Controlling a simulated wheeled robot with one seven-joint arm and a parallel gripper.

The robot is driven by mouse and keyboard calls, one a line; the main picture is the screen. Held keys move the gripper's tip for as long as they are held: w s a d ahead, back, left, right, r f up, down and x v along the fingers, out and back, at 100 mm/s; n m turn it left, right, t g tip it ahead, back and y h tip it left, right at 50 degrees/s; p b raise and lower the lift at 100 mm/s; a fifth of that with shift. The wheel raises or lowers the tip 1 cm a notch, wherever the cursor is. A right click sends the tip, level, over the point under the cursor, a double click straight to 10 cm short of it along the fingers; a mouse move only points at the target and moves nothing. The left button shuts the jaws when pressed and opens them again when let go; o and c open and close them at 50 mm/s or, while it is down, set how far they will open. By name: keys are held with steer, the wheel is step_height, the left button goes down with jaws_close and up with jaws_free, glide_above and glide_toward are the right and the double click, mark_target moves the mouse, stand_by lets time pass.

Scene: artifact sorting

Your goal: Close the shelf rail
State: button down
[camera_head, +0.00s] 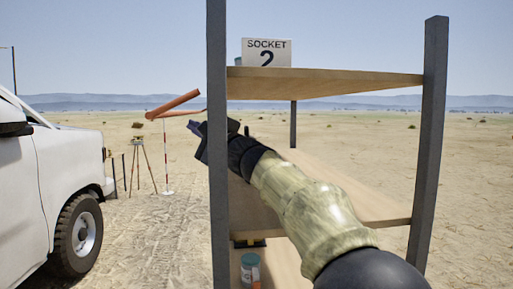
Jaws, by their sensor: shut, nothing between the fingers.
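The shelf rail (173,104) is orange and sticks out to the left of the shelf's near left post (217,190), at about the height just below the top board. Two orange bars show, meeting at their left end; their right ends run toward the post, and how they attach is hidden. My gripper (196,129) is shut and empty. It is just below and right of the rail, partly hidden by the post, with a small gap between them in the picture. Whether it touches the rail or post I cannot tell.
The shelf has a wooden top board (325,84) with a "SOCKET 2" sign (267,52), and a middle board (365,203). A can (250,270) stands low down. A white vehicle (25,190) is at left, with a tripod (140,165) and striped pole (167,155) behind.

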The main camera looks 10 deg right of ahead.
steer(key=w+d+f+b+v, duration=0.1)
steer(key=b+v, duration=0.8)
steer(key=v, duration=0.2)
steer(key=shift+b, duration=0.3)
steer(key=shift+w+b, duration=0.15)
steer(key=shift+b, duration=0.2)
